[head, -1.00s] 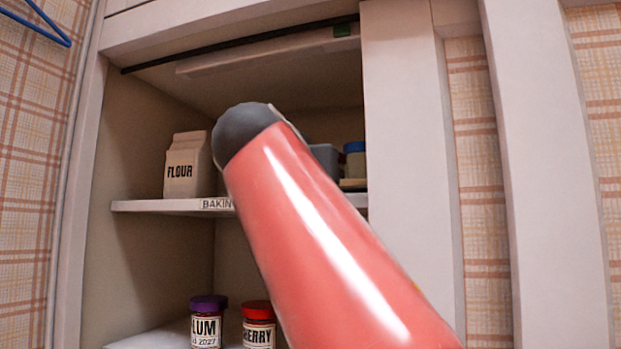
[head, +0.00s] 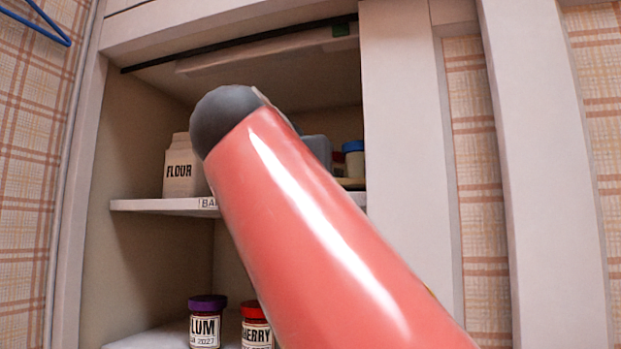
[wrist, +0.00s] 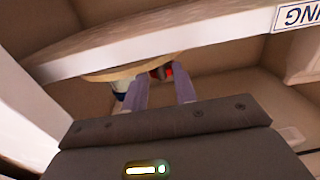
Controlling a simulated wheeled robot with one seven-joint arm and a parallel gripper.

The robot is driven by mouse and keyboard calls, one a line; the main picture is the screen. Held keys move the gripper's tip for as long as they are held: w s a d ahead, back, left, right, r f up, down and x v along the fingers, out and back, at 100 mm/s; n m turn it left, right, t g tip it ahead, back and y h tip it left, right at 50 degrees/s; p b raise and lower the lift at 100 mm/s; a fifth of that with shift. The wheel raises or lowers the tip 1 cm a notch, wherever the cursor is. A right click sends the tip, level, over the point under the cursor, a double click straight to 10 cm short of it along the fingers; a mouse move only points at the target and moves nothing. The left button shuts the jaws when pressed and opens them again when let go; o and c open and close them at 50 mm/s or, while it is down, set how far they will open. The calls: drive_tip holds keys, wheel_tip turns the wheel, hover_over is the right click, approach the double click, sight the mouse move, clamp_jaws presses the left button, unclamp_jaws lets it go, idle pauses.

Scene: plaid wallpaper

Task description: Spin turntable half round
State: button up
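The turntable is a tan round board (head: 350,183) on the shelf, mostly hidden behind my red arm in the head view. A blue-lidded jar (head: 354,158) stands on it. The wrist view looks upside down; there the board's rim (wrist: 115,74) shows along the shelf edge, with part of a blue-and-white jar (wrist: 120,88) beside my left finger. My gripper (wrist: 163,82) has its two grey fingers apart with no object seen held. A small red thing (wrist: 168,70) shows beyond the gap; I cannot tell whether a finger touches the board. The head view hides the gripper.
The labelled shelf (head: 150,205) holds a flour carton (head: 181,170) at left and a grey-blue container (head: 316,150) behind my arm. Plum (head: 206,322) and cherry (head: 256,326) jars stand below. A cupboard panel (head: 405,150) bounds the opening at right.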

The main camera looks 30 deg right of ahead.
drive_tip(key=shift+v, duration=2.35)
